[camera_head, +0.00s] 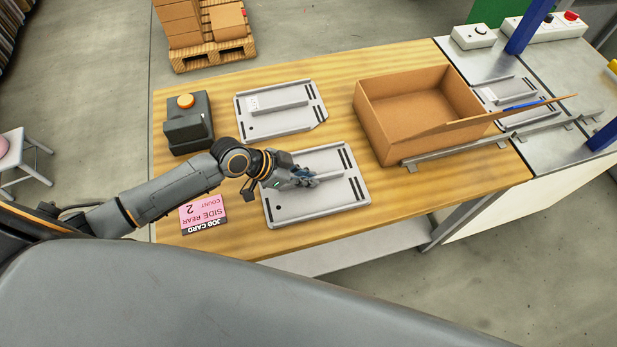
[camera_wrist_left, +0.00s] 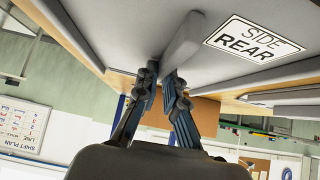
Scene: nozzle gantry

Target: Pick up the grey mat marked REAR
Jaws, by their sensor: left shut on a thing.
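A grey mat (camera_head: 300,208), a flat panel with a raised bar along its middle and slots, is at the near middle of the wooden table. My left gripper (camera_head: 312,180) is over it, shut on its raised bar. In the left wrist view the gripper (camera_wrist_left: 165,80) closes on the bar (camera_wrist_left: 184,40), and a white label on the mat reads SIDE REAR (camera_wrist_left: 254,40). I cannot tell whether the mat is clear of the table. A second, similar grey mat (camera_head: 290,122) lies behind it; its label is too small to read. My right gripper is not in view.
An open cardboard box (camera_head: 385,125) stands to the right, with a metal rail (camera_head: 455,152) before it. A pink job card (camera_head: 203,213) reads SIDE REAR, count 2. A dark device with an orange button (camera_head: 187,130) stands at left. Another panel (camera_head: 515,92) lies on the grey bench.

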